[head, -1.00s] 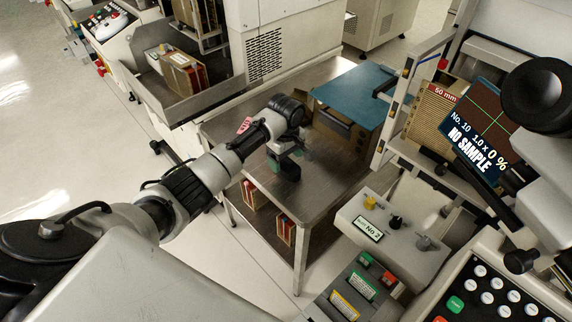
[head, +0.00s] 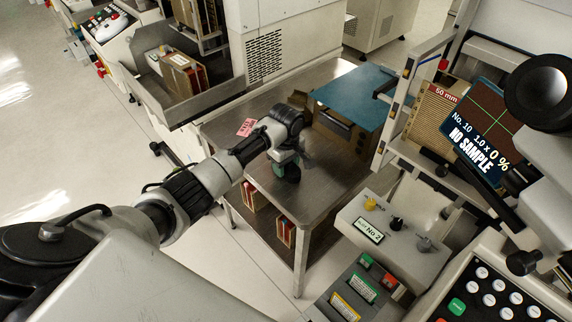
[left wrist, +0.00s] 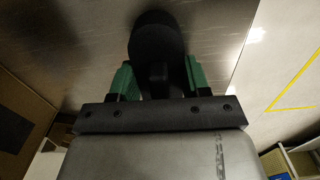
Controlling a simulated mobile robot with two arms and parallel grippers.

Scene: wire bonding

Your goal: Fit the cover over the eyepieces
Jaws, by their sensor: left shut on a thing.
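My left gripper (head: 288,168) is over the steel table in the head view, its fingers pointing down. In the left wrist view its two green fingers (left wrist: 158,76) are shut on a dark rounded piece (left wrist: 157,38), which I take to be the cover. The piece sticks out beyond the fingertips, with the table's metal top behind it. I cannot tell whether it touches the table. A large black round part (head: 540,92), possibly an eyepiece, is on the machine at the right of the head view, well apart from the gripper. My right gripper is not in view.
The steel table (head: 322,196) carries a pink tag (head: 246,127) and an open cardboard box (head: 340,130) beneath a blue sheet (head: 355,95). A grey control box (head: 395,235) and a button panel (head: 500,290) stand at the front right. Bare floor (head: 60,150) lies at the left.

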